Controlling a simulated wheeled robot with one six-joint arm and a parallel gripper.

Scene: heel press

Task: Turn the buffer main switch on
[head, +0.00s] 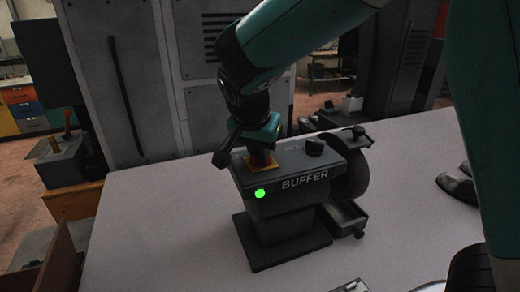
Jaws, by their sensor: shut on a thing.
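The buffer (283,205) is a dark machine on a square base on the pale table, with the word BUFFER on its front. A green lamp (260,193) glows on its front left. The main switch (262,160) is a red knob on a yellow plate at the top left of the buffer. My gripper (260,148) points down from above and is shut on the red knob. Its fingers hide most of the knob, so I cannot tell the knob's exact angle.
The buffer's wheel (357,173) is at its right side, with a small tray (346,219) below. Dark shoes (459,184) lie on the table (160,225) at the right. A grey box with levers (60,160) stands at the left. The table's left front is clear.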

